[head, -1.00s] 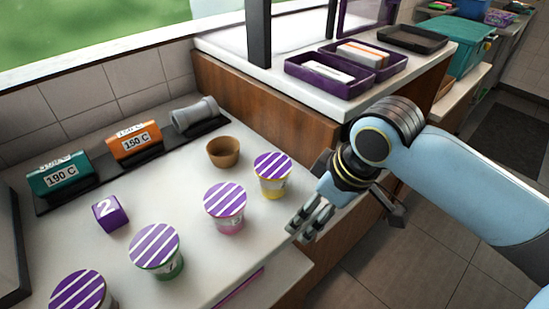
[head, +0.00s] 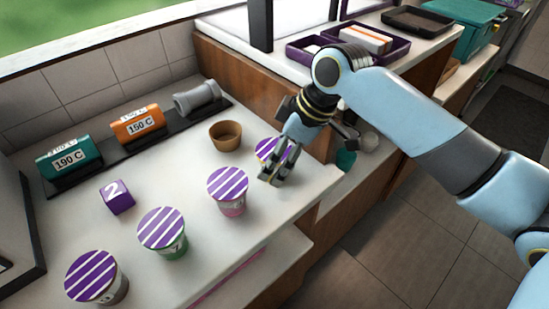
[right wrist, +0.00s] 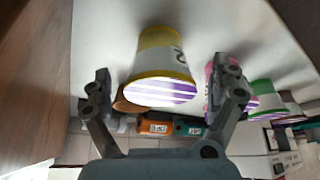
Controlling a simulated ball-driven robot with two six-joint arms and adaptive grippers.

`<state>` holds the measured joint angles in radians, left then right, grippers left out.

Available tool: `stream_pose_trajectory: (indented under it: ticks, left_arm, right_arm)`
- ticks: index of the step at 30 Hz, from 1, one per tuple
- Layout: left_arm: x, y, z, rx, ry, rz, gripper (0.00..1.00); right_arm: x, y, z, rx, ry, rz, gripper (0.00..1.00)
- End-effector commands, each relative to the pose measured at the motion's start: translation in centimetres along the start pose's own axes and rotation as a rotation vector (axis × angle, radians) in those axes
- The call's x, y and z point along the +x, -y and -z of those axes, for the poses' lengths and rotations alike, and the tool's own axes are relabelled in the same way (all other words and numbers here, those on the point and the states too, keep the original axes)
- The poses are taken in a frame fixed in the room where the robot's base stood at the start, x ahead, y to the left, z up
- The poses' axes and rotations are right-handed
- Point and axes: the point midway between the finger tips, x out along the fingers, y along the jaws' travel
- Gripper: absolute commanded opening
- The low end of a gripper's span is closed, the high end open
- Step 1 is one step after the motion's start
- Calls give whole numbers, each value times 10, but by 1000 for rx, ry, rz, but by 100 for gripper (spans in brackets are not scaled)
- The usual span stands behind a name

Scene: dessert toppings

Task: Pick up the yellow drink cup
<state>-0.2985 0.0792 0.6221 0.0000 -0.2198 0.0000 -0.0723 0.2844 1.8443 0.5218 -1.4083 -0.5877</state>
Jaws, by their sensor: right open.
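The yellow drink cup has a purple-and-white striped lid (head: 267,146). In the head view most of it is hidden behind my right gripper (head: 273,172). In the right wrist view the yellow cup (right wrist: 157,62) appears upside down, in the gap between the two fingers of my right gripper (right wrist: 157,80). The right gripper is open, one finger on each side of the cup, and I see no finger clearly touching it. My left gripper is not in view.
A pink cup (head: 229,188) stands close to the yellow one. A green cup (head: 163,232) and a grey cup (head: 96,278) stand further left. A brown bowl (head: 225,136) is behind, with a purple number block (head: 117,196) to the left. The counter's front edge is near.

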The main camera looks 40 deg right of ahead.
Motion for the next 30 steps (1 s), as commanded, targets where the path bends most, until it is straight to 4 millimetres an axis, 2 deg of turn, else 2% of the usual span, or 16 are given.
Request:
stream_pose_trajectory:
  ticks: [3, 6, 12, 27, 30]
  left_arm:
    - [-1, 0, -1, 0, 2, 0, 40]
    - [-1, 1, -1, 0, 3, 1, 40]
    - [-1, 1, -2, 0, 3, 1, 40]
    - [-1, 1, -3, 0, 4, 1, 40]
    - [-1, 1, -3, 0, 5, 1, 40]
  right_arm:
    - [16, 0, 1, 2, -1, 0, 93]
    - [23, 0, 0, 0, -1, 0, 93]
    - [24, 0, 0, -1, 0, -1, 93]
    - [24, 0, 0, 0, 0, -1, 30]
    - [23, 0, 0, 0, 0, -1, 29]
